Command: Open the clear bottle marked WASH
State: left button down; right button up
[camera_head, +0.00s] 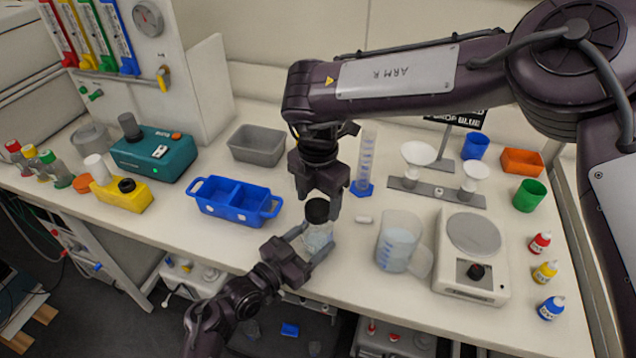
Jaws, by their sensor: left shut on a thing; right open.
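The clear bottle (318,236) with a black cap (317,210) stands upright near the front edge of the bench. I cannot read its marking from here. My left gripper (309,247) is shut on the body of the clear bottle, coming from the lower left. My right gripper (318,204) points down from above, open, with its fingers on either side of the black cap. The cap appears to be on the bottle. Whether the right fingers touch it, I cannot tell.
A blue divided tray (235,212) is to the left. A beaker (397,245) and a balance (471,262) stand to the right, and a small white object (363,219) lies nearby. A measuring cylinder (366,165) stands behind. The bench's front edge is close.

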jog(key=shift+f, duration=0.85)
jog(key=shift+c, duration=0.5)
jog(key=c, duration=0.9)
jog(key=n, duration=1.3)
jog(key=shift+r, duration=0.25)
jog(key=shift+r, duration=0.95)
